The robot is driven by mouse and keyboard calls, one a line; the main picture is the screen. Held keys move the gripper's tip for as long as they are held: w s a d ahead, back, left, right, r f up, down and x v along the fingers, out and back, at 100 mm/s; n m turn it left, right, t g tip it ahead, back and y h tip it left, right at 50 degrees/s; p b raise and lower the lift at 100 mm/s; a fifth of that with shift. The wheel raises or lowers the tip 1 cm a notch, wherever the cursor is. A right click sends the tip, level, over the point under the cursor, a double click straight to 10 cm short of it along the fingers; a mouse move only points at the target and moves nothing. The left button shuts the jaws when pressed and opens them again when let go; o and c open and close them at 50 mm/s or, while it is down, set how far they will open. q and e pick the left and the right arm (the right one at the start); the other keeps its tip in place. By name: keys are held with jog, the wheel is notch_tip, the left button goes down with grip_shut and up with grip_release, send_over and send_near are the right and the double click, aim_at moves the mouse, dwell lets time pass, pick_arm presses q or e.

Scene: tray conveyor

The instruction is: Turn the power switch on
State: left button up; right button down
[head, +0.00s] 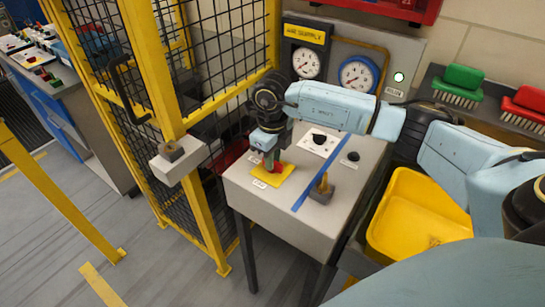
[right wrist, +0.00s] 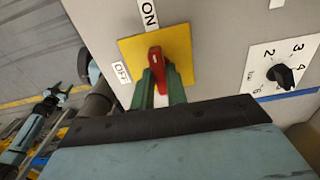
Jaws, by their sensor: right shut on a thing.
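The power switch is a red handle (right wrist: 155,57) on a yellow plate (right wrist: 128,48), on the grey console top. It also shows in the head view as a small red part (head: 277,168) on the yellow plate (head: 283,178).
A black rotary knob (head: 319,138), a small black button (head: 353,156) and a grey block with a tan lever (head: 323,187) share the console. A yellow bin (head: 402,215) is at right, a yellow-framed fence (head: 168,101) at left.

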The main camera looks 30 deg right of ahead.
dwell(0.4)
jog(key=c, duration=1.4)
grip_release()
jog(key=shift+r, duration=0.1)
notch_tip(320, 180, up, 13)
jog(key=shift+r+b, duration=0.15)
jog(key=shift+b, duration=0.2)
